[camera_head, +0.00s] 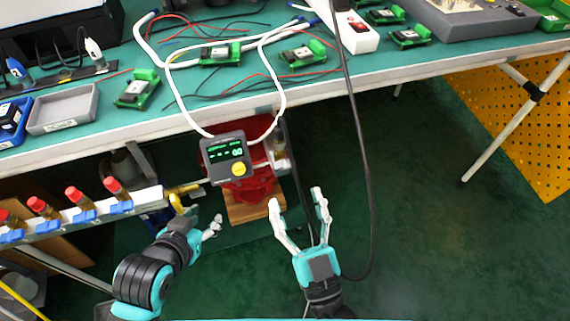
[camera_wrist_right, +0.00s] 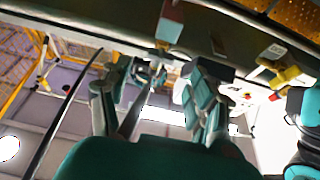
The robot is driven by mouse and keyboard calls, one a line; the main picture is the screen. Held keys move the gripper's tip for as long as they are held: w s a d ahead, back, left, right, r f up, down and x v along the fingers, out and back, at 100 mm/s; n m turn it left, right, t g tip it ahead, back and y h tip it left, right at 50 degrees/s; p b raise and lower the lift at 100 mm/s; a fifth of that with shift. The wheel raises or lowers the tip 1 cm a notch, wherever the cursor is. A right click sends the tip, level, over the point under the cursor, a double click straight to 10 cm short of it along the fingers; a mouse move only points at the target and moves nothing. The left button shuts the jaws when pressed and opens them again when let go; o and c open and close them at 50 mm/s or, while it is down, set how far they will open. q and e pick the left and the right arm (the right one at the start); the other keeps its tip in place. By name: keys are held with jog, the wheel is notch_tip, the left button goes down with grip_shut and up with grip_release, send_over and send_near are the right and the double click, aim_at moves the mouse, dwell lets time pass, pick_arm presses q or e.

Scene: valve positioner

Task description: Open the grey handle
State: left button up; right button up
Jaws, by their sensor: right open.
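The valve positioner (camera_head: 226,158) is a dark grey box with a lit green display and a yellow knob. It hangs at the bench's front edge in the head view. Behind and below it is a red valve body (camera_head: 255,187) on a wooden block. I cannot make out a grey handle for certain. My right gripper (camera_head: 297,199) is open and empty, to the right of the wooden block, with its fingers pointing toward the bench. My left gripper (camera_head: 206,224) is left of the block, seen edge-on; its opening is unclear. The wrist view shows the right gripper's spread fingers (camera_wrist_right: 150,85).
A green-topped bench (camera_head: 330,83) carries circuit boards, wires and a grey tray (camera_head: 62,109). A black cable (camera_head: 366,200) hangs close beside my right gripper. A lower rack with red-capped fittings (camera_head: 75,195) stands at left. The green floor at right is clear.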

aim_at(285, 166)
pick_arm(q)
jog(key=shift+w+d+r, duration=0.1)
jog(key=shift+w+r, duration=0.1)
jog(key=shift+w, duration=0.05)
pick_arm(e)
jog(key=x, duration=0.7)
jog(key=shift+w+a+r, duration=0.1)
jog(key=shift+w, duration=0.15)
jog(key=c, duration=1.2)
jog(key=m+h+p, duration=0.1)
jog(key=m, duration=0.1)
jog(key=m+h+p, duration=0.1)
jog(key=m+p, duration=0.1)
jog(key=shift+r+m+h, duration=0.2)
jog(key=shift+m+h, duration=0.2)
jog(key=shift+m+t+h+p, duration=0.35)
jog(key=shift+m+p, duration=0.25)
jog(key=shift+m, duration=0.2)
pick_arm(q)
jog(key=s+a+f+g+y, duration=0.1)
jog(key=s+a+f+g, duration=0.2)
jog(key=s+g, duration=0.3)
jog(key=shift+s+a+f+y+p, duration=0.25)
jog(key=shift+s+f, duration=0.2)
jog(key=shift+s, duration=1.75)
pick_arm(e)
jog(key=shift+f+m+h, duration=0.25)
jog(key=shift+m+h, duration=0.2)
jog(key=shift+m, duration=0.55)
jog(key=o, duration=1.2)
